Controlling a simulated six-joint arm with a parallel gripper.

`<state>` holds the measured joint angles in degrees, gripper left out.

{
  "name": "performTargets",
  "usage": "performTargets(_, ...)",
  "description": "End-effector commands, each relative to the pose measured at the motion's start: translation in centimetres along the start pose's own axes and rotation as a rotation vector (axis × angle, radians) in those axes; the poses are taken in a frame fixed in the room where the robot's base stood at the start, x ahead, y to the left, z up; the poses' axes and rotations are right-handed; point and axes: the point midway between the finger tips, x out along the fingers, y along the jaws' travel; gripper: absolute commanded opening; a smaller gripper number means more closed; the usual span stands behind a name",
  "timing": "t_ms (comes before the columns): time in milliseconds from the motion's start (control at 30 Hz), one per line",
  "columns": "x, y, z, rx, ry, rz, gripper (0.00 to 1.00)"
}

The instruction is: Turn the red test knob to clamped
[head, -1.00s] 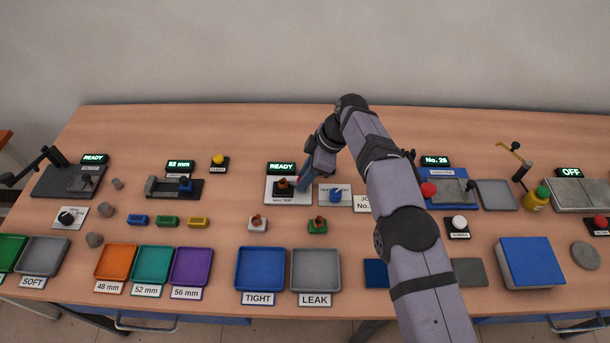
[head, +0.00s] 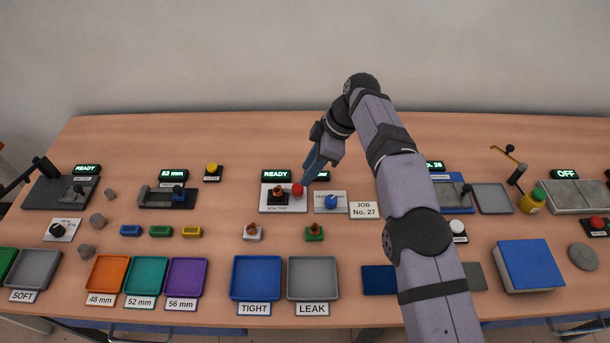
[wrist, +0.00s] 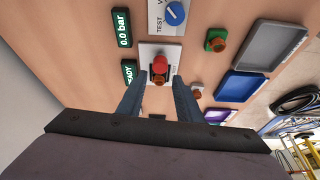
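The red test knob (head: 297,190) sits at the right of the white seal test plate (head: 268,208). It also shows in the wrist view (wrist: 160,64), just beyond the fingertips. A brown part (head: 278,190) stands on the plate's black seat, left of the knob. My gripper (head: 309,176) is above and behind the knob. In the wrist view its two blue-grey fingers (wrist: 160,80) are spread, with nothing gripped between them. The plate's display (head: 275,175) reads READY. I cannot tell the knob's exact setting.
A blue test valve knob (head: 331,202) on its own plate stands close to the right, with a JOB No. 27 card (head: 364,210) beside it. Another display (wrist: 122,28) reads 0.0 bar. White-based (head: 253,233) and green-based (head: 314,235) parts stand in front, before the TIGHT and LEAK trays.

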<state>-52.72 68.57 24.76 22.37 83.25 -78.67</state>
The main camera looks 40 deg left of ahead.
Motion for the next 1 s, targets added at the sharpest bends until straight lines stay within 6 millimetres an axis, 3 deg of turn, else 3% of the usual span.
performTargets(333,-0.6,0.0,0.0,0.000,0.000,0.000,0.32)
performTargets(400,-0.6,0.0,0.0,0.001,-0.001,0.001,0.43)
performTargets(567,-0.3,0.6,0.4,0.029,-0.012,0.026,0.43)
performTargets(767,1.0,3.6,2.6,0.158,-0.060,0.158,0.43)
performTargets(1000,2.2,8.0,6.9,0.340,-0.107,0.439,0.43)
